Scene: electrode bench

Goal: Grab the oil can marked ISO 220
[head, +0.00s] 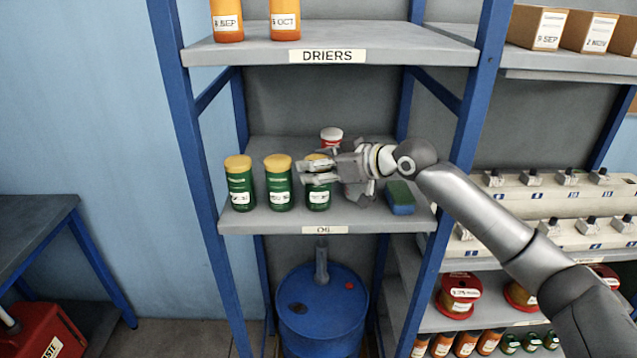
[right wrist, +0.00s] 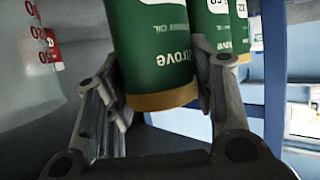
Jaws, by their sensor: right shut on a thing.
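Three green oil cans with yellow caps stand in a row on the shelf marked OIL: the left can (head: 240,185), the middle can (head: 278,183) and the right can (head: 318,195). Their white labels are too small to read for the grade. My right gripper (head: 316,172) reaches in from the right and is shut on the right can, its fingers crossing the can's upper part. In the right wrist view this can (right wrist: 155,45) appears upside down between the two fingers, with the other green cans (right wrist: 210,25) just behind it. My left gripper is not in view.
A blue and green block (head: 400,198) lies to the right on the OIL shelf (head: 262,222). The DRIERS shelf (head: 400,45) is overhead, and blue posts (head: 195,150) flank the bay. A blue drum (head: 322,320) stands below.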

